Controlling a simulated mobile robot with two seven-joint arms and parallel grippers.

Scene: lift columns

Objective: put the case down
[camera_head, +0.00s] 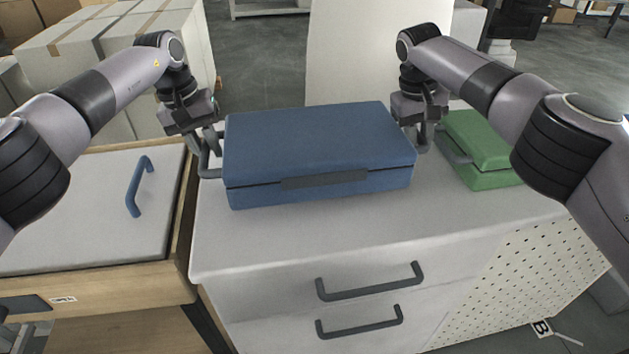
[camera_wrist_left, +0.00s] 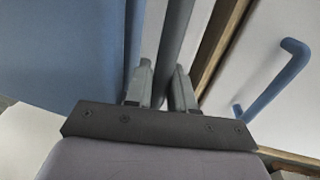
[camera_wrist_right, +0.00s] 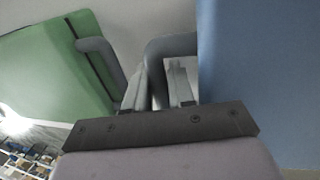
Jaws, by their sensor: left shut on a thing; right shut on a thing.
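The blue case (camera_head: 315,143) is at the middle of the white cabinet top, with a dark grey latch strip on its front. It appears level; whether its underside touches the top I cannot tell. My left gripper (camera_head: 208,140) is shut on the grey handle at the case's left end; the left wrist view shows the fingers (camera_wrist_left: 160,88) around the bar. My right gripper (camera_head: 422,130) is shut on the handle at the right end, and its fingers (camera_wrist_right: 160,85) show beside the blue side in the right wrist view.
A green case (camera_head: 480,150) stands on the cabinet top (camera_head: 330,232) to the right, close to my right gripper. A wooden-framed unit (camera_head: 90,220) with a blue handle (camera_head: 138,187) adjoins at the left. The top's front strip is clear. Cartons (camera_head: 110,60) stand behind left.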

